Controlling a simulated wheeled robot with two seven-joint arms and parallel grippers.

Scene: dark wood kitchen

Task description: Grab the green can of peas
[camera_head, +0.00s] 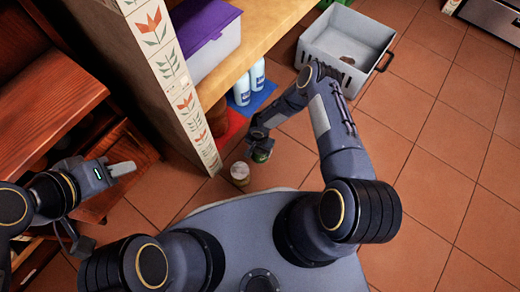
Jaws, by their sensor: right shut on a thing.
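A green can (262,156), mostly hidden by the fingers, is at the tips of my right gripper (259,146). The gripper points down and is shut on the can, low over the tiled floor near the tiled pillar. I cannot tell whether the can touches the floor. My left gripper (122,169) is at the left, left of the pillar and well away from the can. Its fingers show side-on, so its opening is unclear.
A second can (239,173) with a pale lid stands close by, left of the held can. White-and-blue bottles (249,83) stand on a blue mat (262,97) under the wooden shelf (255,45). A grey crate (347,44) is behind. Floor at right is clear.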

